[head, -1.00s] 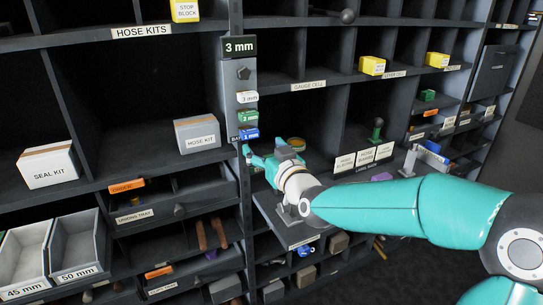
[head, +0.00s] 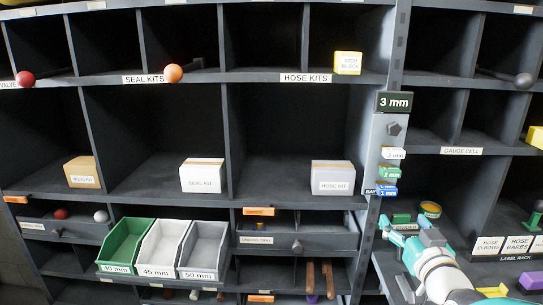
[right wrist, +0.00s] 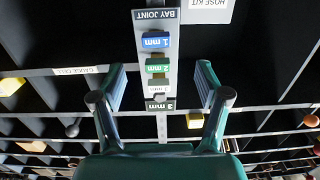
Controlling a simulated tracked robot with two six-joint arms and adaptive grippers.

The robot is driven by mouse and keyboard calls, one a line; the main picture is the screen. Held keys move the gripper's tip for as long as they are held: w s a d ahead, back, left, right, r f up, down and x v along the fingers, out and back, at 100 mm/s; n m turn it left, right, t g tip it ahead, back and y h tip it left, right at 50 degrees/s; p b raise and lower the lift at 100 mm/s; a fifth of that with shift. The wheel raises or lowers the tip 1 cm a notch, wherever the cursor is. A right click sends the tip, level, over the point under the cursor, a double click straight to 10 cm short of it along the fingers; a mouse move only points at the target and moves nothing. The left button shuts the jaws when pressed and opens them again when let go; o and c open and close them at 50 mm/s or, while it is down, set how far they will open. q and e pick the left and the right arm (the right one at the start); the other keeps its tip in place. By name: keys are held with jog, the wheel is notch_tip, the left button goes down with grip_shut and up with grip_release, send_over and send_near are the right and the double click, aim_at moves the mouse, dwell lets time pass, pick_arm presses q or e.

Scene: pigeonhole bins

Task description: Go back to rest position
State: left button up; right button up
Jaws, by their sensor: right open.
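My right gripper (head: 402,227), teal with a pale wrist, is at the lower right of the head view, just below and right of the bay joint post. In the right wrist view its two fingers (right wrist: 162,72) are spread with nothing between them. Beyond them is the post (right wrist: 158,60) with blue 1 mm, green 2 mm and white 3 mm tags, seen upside down. The same post (head: 378,150) stands in the head view, with the tags on it. My left gripper is not in view.
The pigeonhole rack fills the view. A seal kit box (head: 202,176) and a hose kit box (head: 332,178) stand in open bins. Green (head: 127,245), white and grey trays sit below. A yellow stop block (head: 347,63) is above. A round tin (head: 430,210) is near my right gripper.

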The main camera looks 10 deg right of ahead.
jog(key=w+a+f+n+g+y+p, duration=0.1)
jog(key=a+f+g+p, duration=0.15)
jog(key=f, duration=0.45)
jog(key=w+a+f+g+y+p, duration=0.1)
jog(key=a+f, duration=0.2)
jog(key=f, duration=0.4)
jog(key=s+a+f+g+y+p, duration=0.1)
jog(key=s+a+f+g, duration=0.25)
jog(key=f, duration=0.45)
jog(key=s+a+f+g+y+p, duration=0.1)
jog(key=s+a+f+g, duration=0.2)
jog(key=f, duration=0.5)
jog(key=s+a+f+g+y+p, duration=0.1)
jog(key=s+a+f+g, duration=0.2)
jog(key=s, duration=0.7)
jog(key=s+a+f+m+g+y, duration=0.1)
jog(key=s+a+f+g, duration=0.2)
jog(key=s+a+f, duration=0.3)
jog(key=s+f, duration=0.2)
jog(key=s, duration=0.2)
jog(key=shift+s+a+g+p, duration=0.15)
jog(key=shift+g+p, duration=0.2)
jog(key=shift+g, duration=0.05)
